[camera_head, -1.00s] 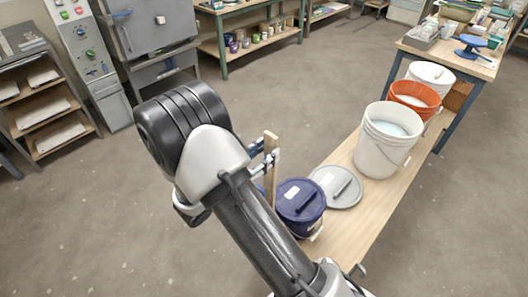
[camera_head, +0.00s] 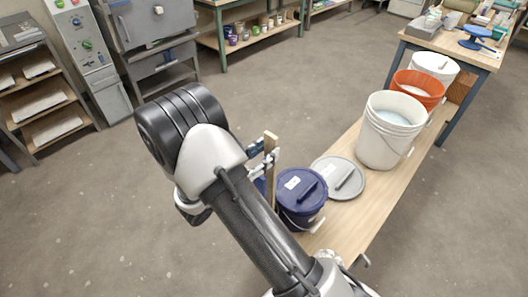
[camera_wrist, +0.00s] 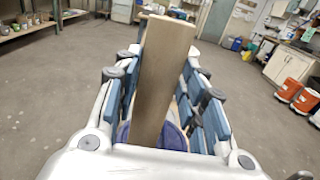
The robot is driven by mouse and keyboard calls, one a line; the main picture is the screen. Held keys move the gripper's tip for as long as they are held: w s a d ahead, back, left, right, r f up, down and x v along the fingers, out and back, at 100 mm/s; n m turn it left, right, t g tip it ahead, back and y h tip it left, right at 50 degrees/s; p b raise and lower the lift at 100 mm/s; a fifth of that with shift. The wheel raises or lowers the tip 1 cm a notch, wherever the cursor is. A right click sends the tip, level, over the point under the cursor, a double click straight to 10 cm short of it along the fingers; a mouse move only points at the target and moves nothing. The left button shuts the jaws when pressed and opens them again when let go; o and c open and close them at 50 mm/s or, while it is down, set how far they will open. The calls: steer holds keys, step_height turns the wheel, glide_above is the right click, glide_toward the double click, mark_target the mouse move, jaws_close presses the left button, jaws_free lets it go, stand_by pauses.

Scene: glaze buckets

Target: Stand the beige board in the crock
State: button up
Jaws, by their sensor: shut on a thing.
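The beige board (camera_wrist: 165,75) is a long flat strip between the blue-padded fingers of my gripper (camera_wrist: 162,97) in the wrist view. My gripper is shut on it. In the head view, the board (camera_head: 270,155) stands close to upright beside my gripper (camera_head: 262,160), partly hidden by my arm. A dark blue rounded thing (camera_wrist: 174,137) shows around the board's low end in the wrist view. It may be the crock; I cannot tell whether the board is inside it. A bit of blue (camera_head: 261,185) left of the board in the head view is mostly hidden.
A dark blue lidded bucket (camera_head: 301,190) stands right of the board on a wooden bench (camera_head: 345,228). Beyond it are a grey lid (camera_head: 338,177), a large white bucket (camera_head: 388,130), an orange bucket (camera_head: 418,89) and another white bucket (camera_head: 435,66). Open floor lies left.

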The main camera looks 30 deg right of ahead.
stand_by(0.3)
step_height(320, 180, down, 12)
steer(key=b, duration=0.1)
steer(key=shift+r+b, duration=0.2)
steer(key=shift+b, duration=0.1)
stand_by(2.1)
steer(key=o, duration=1.4)
steer(key=shift+c, duration=0.2)
steer(key=shift+r+p, duration=0.1)
steer(key=shift+p, duration=0.2)
steer(key=shift+c, duration=0.3)
steer(key=p, duration=0.4)
steer(key=shift+a+r, duration=0.15)
steer(key=shift+a, duration=0.05)
